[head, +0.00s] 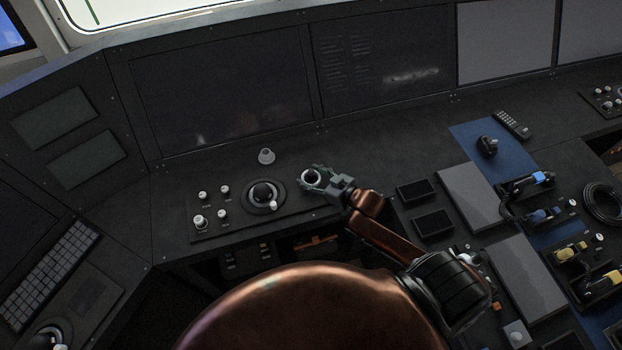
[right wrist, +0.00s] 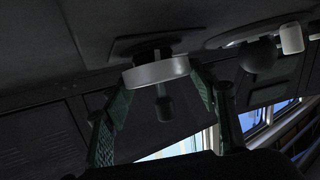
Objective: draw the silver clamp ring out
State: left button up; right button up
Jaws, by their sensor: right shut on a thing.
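The silver clamp ring (head: 311,177) is a short bright band on the console, right of the round dial. My right gripper (head: 316,176) has its fingers on either side of it. In the right wrist view the ring (right wrist: 157,72) sits between the two green-grey fingers (right wrist: 158,88), which are shut on it. The ring is around a dark stem with a dark knob (right wrist: 163,106), by a dark square plate (right wrist: 146,44). I cannot tell whether ring and plate touch. My left gripper is not in view.
A round dial with a black ball (head: 262,191) and several white knobs (head: 200,220) are left of the gripper. A pale cone-shaped piece (head: 266,156) stands behind. Two dark trays (head: 433,222) and a blue mat (head: 470,135) with fittings lie to the right.

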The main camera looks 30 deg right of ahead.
notch_tip(320, 180, up, 9)
jog(key=shift+f+p, duration=0.15)
jog(key=shift+p, duration=0.5)
jog(key=shift+r+p, duration=1.25)
jog(key=shift+p, duration=0.1)
